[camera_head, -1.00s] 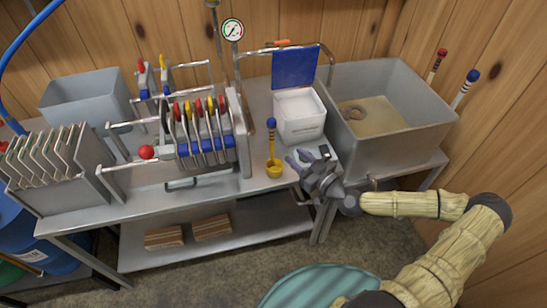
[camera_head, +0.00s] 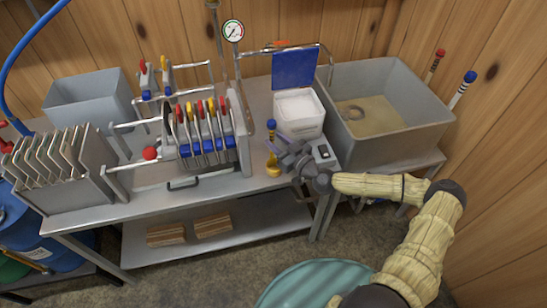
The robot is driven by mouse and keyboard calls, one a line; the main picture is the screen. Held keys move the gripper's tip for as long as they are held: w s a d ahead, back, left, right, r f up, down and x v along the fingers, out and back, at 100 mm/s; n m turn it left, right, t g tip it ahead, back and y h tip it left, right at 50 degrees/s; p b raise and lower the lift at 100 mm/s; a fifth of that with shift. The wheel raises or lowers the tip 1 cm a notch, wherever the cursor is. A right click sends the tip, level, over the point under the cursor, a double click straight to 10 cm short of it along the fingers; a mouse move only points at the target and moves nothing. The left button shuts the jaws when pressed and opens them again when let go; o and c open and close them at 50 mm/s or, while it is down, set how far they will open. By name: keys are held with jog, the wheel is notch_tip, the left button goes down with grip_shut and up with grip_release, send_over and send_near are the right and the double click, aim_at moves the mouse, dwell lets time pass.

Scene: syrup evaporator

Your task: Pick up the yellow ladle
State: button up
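The yellow ladle (camera_head: 273,171) stands upright on the metal bench, its bowl at the bottom and a blue-topped handle (camera_head: 271,127) above. My gripper (camera_head: 277,152) has come in from the right and its fingers overlap the middle of the handle in the picture. The fingers hide part of the handle. The view is too small to tell whether they are closed on it or only around it. The bowl appears to rest on the bench top.
A white container with a raised blue lid (camera_head: 295,70) stands just behind the ladle. A small grey box with a switch (camera_head: 322,153) is right of my gripper. A large grey basin (camera_head: 410,140) is farther right. A filter rack (camera_head: 205,152) is close on the left.

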jog(key=x, duration=0.2)
jog(key=shift+w+a, duration=0.25)
jog(key=shift+a, duration=0.05)
grip_shut()
